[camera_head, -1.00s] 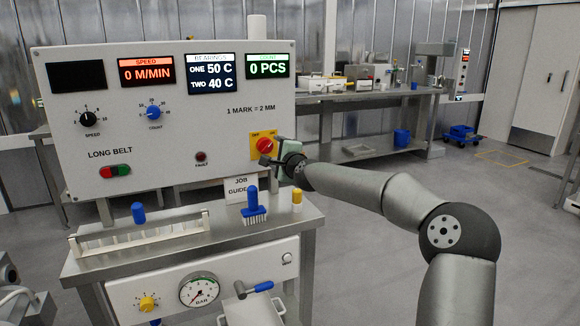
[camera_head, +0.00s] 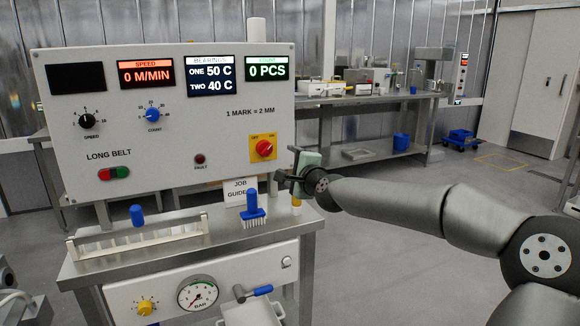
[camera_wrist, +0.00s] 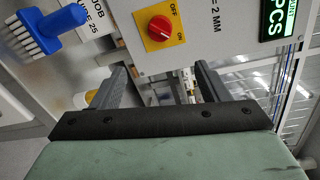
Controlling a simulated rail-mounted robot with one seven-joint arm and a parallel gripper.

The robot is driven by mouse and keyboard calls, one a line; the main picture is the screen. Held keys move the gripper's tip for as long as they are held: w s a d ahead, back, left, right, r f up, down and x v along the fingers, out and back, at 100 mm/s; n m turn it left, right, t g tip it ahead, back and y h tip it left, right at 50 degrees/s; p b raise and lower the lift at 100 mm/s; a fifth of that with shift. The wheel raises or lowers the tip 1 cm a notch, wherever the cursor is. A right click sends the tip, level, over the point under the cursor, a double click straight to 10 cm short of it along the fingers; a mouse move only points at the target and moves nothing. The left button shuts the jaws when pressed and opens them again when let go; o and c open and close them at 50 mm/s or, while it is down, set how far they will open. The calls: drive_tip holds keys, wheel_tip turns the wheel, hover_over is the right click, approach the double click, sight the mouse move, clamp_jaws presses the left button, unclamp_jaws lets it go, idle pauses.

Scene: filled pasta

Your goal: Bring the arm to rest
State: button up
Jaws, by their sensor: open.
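My gripper (camera_head: 281,178) is open and empty, to the lower right of the red rotary switch (camera_head: 264,148) on its yellow plate. It stands in front of the panel's right edge, apart from the switch. In the wrist view both fingers of my gripper (camera_wrist: 165,78) are spread with nothing between them. The red switch (camera_wrist: 160,28) shows there above the fingers, with OFF and ON marks. My arm reaches in from the lower right.
A blue brush (camera_head: 254,212), a white rack (camera_head: 135,240) and a blue-handled lever (camera_head: 258,291) are close by. A yellow-topped piece (camera_head: 297,201) is just below my gripper. Open floor (camera_head: 420,190) lies to the right.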

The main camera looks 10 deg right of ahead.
drive_tip(key=s+a+f+n+g+p, duration=0.8)
drive_tip(key=s+a+f+n+p, duration=0.15)
drive_tip(key=s+a, duration=0.2)
drive_tip(key=s+d+r+n+g+h+p, duration=0.1)
drive_tip(key=s+d+r+n+g+p, duration=0.1)
drive_tip(key=s, duration=0.9)
drive_tip(key=s+d+r+n+g+h+p, duration=0.1)
drive_tip(key=s+d+r+n+g+p, duration=0.1)
drive_tip(key=s, duration=0.9)
drive_tip(key=s+d+r+n+g+h+p, duration=0.1)
drive_tip(key=s+d+r+n+g+p, duration=0.1)
drive_tip(key=s+n+g+p, duration=0.2)
drive_tip(key=s+n+p, duration=0.1)
drive_tip(key=s+p, duration=0.2)
drive_tip(key=s, duration=0.4)
drive_tip(key=shift+d+r+p, duration=0.2)
drive_tip(key=shift+d+p, duration=0.15)
drive_tip(key=shift+w, duration=0.1)
